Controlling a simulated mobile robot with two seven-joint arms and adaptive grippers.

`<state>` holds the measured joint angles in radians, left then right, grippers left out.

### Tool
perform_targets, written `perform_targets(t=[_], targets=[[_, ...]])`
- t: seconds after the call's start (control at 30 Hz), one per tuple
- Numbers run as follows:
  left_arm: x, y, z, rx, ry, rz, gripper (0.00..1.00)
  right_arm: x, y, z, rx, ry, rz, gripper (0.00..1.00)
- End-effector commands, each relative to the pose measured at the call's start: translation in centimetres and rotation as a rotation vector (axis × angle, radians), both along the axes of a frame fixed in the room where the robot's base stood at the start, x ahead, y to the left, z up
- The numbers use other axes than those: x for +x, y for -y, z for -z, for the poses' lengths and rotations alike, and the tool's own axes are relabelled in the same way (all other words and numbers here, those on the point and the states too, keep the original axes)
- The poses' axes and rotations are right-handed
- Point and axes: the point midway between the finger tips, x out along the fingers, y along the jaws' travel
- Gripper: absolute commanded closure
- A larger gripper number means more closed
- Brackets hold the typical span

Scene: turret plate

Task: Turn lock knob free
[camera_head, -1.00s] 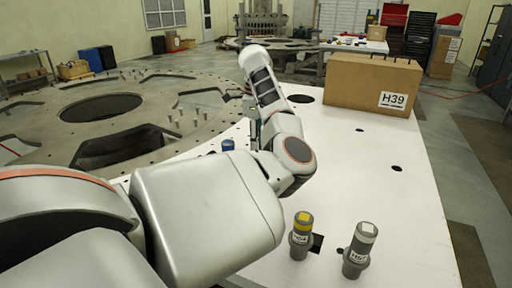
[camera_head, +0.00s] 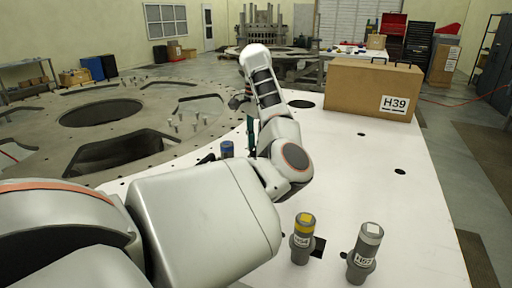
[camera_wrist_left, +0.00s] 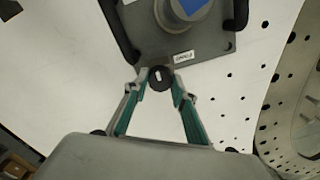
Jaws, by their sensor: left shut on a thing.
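The lock knob (camera_wrist_left: 160,78) is a small round black knob with a white mark, at the edge of a dark grey plate (camera_wrist_left: 205,38) in the left wrist view. My left gripper (camera_wrist_left: 159,80), with teal-lined fingers, is shut on the knob, one fingertip on each side. The plate bears a white label, a grey cylinder with a blue top (camera_wrist_left: 205,8) and black handles at its sides. In the head view my forearm hides most of this; only the blue-topped piece (camera_head: 227,149) shows left of the wrist. My right gripper is not in view.
Two grey cylinders, one with a yellow band (camera_head: 303,238) and one with a white top (camera_head: 364,252), stand on the white table (camera_head: 420,220). A cardboard box (camera_head: 350,90) labelled H39 stands at the back. A large metal ring plate (camera_head: 60,135) lies at left.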

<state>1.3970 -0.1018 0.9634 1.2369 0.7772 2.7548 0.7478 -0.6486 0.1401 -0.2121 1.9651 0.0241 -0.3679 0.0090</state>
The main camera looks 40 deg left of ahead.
Motion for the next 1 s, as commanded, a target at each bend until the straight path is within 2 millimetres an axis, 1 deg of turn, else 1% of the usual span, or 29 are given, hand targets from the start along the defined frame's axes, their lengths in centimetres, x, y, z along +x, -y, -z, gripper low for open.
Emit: perform_targets(t=[0.27, 0.7, 0.73, 0.77, 0.8, 1.0], targets=[[-0.02, -0.03, 0.05, 0.000, -0.001, -0.064, 0.96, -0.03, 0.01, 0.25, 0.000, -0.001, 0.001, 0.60], [-0.02, -0.03, 0.03, 0.000, -0.001, -0.071, 0.96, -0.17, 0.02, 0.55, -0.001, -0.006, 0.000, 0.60], [-0.02, -0.03, 0.03, 0.000, -0.001, -0.071, 0.67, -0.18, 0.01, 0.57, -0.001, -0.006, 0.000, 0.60], [-0.02, -0.03, 0.03, 0.000, -0.001, -0.071, 0.59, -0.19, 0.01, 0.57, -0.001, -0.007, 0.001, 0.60], [-0.02, -0.03, 0.03, 0.000, -0.001, -0.071, 0.57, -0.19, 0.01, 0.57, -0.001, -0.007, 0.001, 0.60], [-0.02, -0.01, 0.02, 0.000, 0.000, -0.070, 0.57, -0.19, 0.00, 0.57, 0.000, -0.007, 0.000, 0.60]])
